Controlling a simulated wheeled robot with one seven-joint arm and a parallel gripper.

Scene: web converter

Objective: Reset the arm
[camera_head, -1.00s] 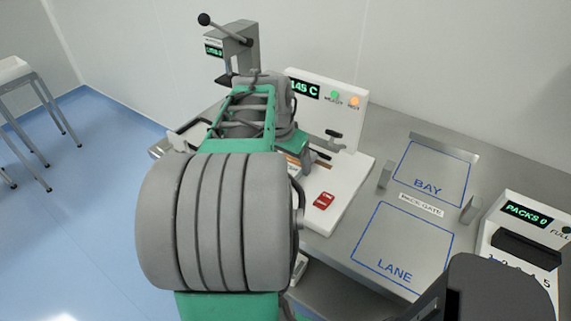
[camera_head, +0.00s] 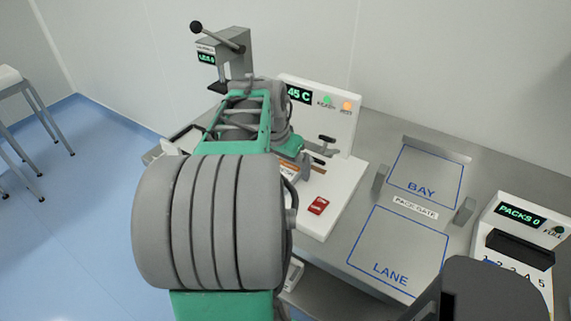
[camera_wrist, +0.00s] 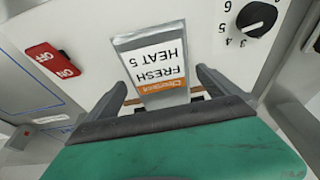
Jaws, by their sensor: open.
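My arm, in green and grey, fills the middle of the head view and hides most of my gripper. In the wrist view my gripper (camera_wrist: 161,77) is open, with one dark finger on each side of a grey plate (camera_wrist: 133,40). The plate bears a white and orange label reading "FRESH HEAT 5" (camera_wrist: 160,68). I cannot tell whether the fingers touch it. The white heater machine (camera_head: 330,110) shows "45 C", partly covered, with a green and an orange lamp.
A red on/off switch (camera_head: 318,206) and a black dial (camera_wrist: 257,17) sit on the machine. A lever press (camera_head: 238,60) stands behind my arm. The steel table's marked BAY (camera_head: 425,170) and LANE (camera_head: 400,245) areas are empty. A packs counter box (camera_head: 520,215) stands at right.

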